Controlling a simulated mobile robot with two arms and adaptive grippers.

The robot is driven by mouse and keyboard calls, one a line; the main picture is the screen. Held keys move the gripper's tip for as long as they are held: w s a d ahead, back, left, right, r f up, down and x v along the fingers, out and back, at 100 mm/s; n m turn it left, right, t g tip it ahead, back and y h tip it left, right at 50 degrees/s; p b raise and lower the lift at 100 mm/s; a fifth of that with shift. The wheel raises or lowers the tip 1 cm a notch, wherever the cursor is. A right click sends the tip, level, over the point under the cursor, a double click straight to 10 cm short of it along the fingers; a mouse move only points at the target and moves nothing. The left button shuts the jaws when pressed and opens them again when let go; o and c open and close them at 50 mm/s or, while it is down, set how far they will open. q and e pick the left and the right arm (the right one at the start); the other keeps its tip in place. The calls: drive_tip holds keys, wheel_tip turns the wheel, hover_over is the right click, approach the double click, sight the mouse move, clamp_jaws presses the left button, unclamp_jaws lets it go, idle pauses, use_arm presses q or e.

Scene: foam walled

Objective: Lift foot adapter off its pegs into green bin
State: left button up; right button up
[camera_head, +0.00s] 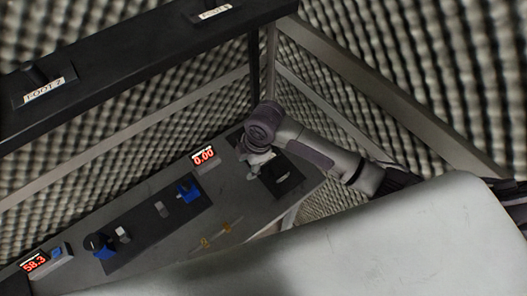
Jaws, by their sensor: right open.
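My right gripper (257,163) is open over the far right end of the grey bench, its arm coming in from the right. A dark block or plate (284,181) with a small pale mark lies just right of the gripper; I cannot tell whether they touch. I cannot say for sure which part is the foot adapter, and no pegs can be made out clearly. Blue parts (187,191) and (99,245) sit on a long dark panel (150,236). No green bin is in view. My left gripper is not in view.
A black shelf (130,62) with labels crosses above the bench (130,187). Red displays read 0.00 (204,156) and 58.3 (34,263). Small brass-coloured pieces (215,237) lie near the front edge. Foam walls and metal rails enclose the bench. A large pale surface fills the foreground.

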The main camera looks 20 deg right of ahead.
sight(274, 153)
drive_tip(key=w+d+r+n+g+h+p, duration=0.1)
drive_tip(key=w+d+r+n+h, duration=0.1)
drive_tip(key=w+d+r+n, duration=0.4)
drive_tip(key=f, duration=0.3)
drive_tip(key=w+d+f, duration=0.1)
drive_tip(key=f, duration=0.1)
wheel_tip(274, 153, down, 2)
drive_tip(key=shift+b, duration=0.75)
drive_tip(key=shift+f+b, duration=0.45)
drive_tip(key=shift+f, duration=0.15)
wheel_tip(274, 153, down, 5)
drive_tip(key=b, duration=0.5)
drive_tip(key=shift+a+f+b, duration=0.1)
drive_tip(key=shift+a+b, duration=0.05)
drive_tip(key=shift+b, duration=0.15)
clamp_jaws()
